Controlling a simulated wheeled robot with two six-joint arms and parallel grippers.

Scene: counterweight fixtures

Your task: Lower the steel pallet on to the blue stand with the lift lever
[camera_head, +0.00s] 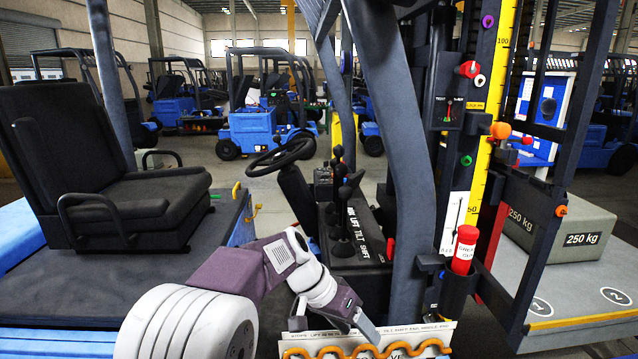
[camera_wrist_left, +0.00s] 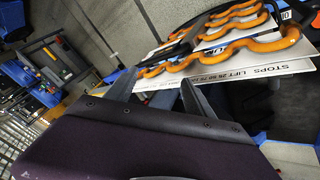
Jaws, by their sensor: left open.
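Several black-knobbed levers (camera_head: 345,192) rise from a dark console marked LIFT, TILT and SHIFT; I cannot tell surely which is the lift lever. My left gripper (camera_head: 333,318) is open and empty, low in front of the console and apart from the knobs. Its two fingers (camera_wrist_left: 158,80) point at a white plate in the wrist view. A grey platform with a yellow edge (camera_head: 580,321) at the right bears grey 250 kg weights (camera_head: 583,239); it may be the steel pallet. The blue stand cannot be made out. My right gripper is not in view.
A white plate marked STOPS LIFT (camera_wrist_left: 225,79) carries wavy orange strips (camera_wrist_left: 250,48) close to my left fingers. A dark post (camera_head: 400,130) and a red-capped tube (camera_head: 465,248) stand right of the levers. The seat (camera_head: 120,190) and steering wheel (camera_head: 282,158) are left.

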